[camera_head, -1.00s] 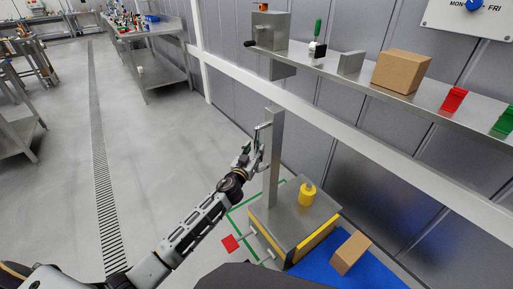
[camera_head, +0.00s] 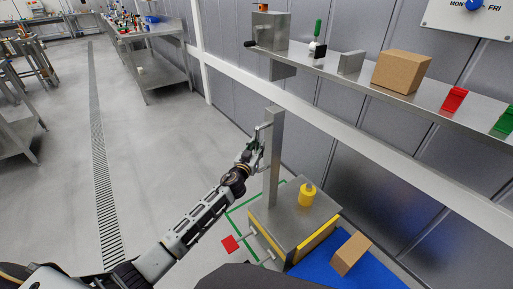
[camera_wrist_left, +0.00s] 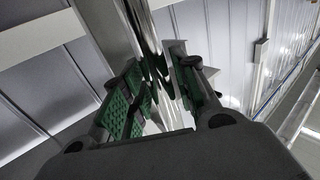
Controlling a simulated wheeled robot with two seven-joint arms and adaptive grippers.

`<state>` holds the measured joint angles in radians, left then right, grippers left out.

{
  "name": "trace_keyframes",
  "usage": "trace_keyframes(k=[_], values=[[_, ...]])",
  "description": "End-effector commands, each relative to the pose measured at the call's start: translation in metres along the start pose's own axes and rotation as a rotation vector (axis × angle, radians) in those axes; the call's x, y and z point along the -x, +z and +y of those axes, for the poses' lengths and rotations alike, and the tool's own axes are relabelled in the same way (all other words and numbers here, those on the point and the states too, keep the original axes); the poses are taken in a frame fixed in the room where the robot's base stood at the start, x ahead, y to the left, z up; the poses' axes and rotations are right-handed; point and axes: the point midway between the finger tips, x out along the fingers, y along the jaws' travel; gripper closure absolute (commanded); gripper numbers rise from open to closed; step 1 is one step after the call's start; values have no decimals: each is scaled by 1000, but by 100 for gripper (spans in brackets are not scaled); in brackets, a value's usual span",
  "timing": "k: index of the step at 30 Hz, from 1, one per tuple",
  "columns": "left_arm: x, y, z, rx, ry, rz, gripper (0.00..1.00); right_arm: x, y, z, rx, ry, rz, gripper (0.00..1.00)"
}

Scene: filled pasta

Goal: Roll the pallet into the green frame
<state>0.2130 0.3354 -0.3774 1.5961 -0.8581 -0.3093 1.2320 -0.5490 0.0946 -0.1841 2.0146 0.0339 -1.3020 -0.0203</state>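The pallet (camera_head: 285,222) is a low steel-topped block with yellow sides and a tall upright steel post (camera_head: 272,165). A yellow weight (camera_head: 307,195) stands on its top. The green frame (camera_head: 237,206) is an outline on the floor; its visible lines run along the pallet's left and far sides, and the rest is hidden. My left gripper (camera_head: 262,137) is at the upper post, on its left side. In the left wrist view its green-padded fingers (camera_wrist_left: 163,92) are apart, with the post (camera_wrist_left: 103,22) close by; contact is unclear. My right gripper is out of view.
A blue floor area (camera_head: 345,272) with a cardboard box (camera_head: 350,253) lies right of the pallet. A red marker (camera_head: 230,244) lies to its left. A wall shelf (camera_head: 430,103) carrying a brown box (camera_head: 401,71) runs above. The floor to the left is open.

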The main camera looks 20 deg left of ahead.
Motion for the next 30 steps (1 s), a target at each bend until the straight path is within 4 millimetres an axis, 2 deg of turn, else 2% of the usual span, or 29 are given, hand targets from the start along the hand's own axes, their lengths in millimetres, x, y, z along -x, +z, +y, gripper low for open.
trace_keyframes(k=[1,5,6,14,20,26,30], values=[[0,0,0,0,0,0,82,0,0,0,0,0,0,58],[0,0,0,0,0,0,99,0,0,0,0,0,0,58],[0,0,0,0,0,0,100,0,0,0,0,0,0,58],[0,0,0,0,0,0,100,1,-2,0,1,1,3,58],[-5,0,-8,-2,-2,0,100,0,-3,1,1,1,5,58],[-18,-1,-30,-1,-8,2,100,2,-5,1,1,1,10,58],[-32,-2,-54,-1,-9,3,100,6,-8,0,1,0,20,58]])
